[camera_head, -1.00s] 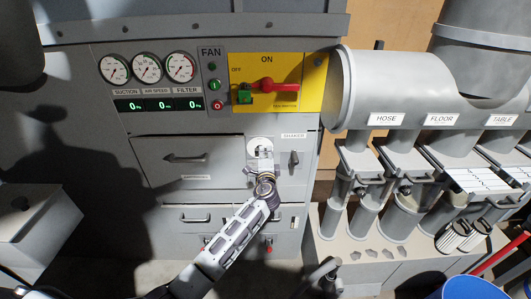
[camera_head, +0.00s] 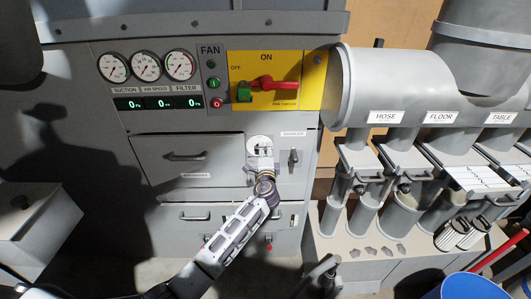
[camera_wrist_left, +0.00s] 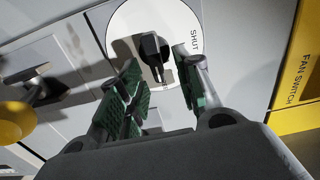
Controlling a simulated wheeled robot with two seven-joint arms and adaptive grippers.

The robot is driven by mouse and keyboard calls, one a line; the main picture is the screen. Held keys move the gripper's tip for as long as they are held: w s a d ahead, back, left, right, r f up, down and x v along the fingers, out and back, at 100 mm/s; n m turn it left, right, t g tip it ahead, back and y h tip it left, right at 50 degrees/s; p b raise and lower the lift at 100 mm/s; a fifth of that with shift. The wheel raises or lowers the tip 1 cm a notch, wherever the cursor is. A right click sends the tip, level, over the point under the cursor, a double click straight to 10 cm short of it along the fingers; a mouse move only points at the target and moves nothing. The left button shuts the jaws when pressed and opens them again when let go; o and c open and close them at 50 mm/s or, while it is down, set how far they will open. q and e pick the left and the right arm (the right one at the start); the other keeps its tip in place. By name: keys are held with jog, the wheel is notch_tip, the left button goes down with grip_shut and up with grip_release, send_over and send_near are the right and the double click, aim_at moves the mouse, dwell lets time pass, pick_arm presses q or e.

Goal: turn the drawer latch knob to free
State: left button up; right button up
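The latch knob (camera_wrist_left: 152,47) is a small black grip on a white round plate (camera_wrist_left: 178,20). The plate is lettered SHUT at its right side in the left wrist view; other lettering is mostly hidden. In the head view the plate (camera_head: 256,142) sits right of the drawer front (camera_head: 150,155). My left gripper (camera_head: 262,152) is in front of the plate. In the left wrist view its green-padded fingers (camera_wrist_left: 157,82) are apart. The knob shows between and beyond their tips; whether they touch it I cannot tell.
A shaker lever (camera_head: 293,158) is close to the right of the plate. Above is the yellow fan switch panel (camera_head: 240,65) with a red handle (camera_head: 275,84). A lower drawer handle (camera_head: 195,216) is below left. Grey pipes (camera_head: 400,85) stand at the right.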

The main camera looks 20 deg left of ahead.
pick_arm(q)
jog(key=shift+s, duration=0.15)
jog(key=v, duration=1.1)
jog(key=shift+s, duration=0.35)
jog(key=shift+d, duration=0.15)
dwell(0.5)
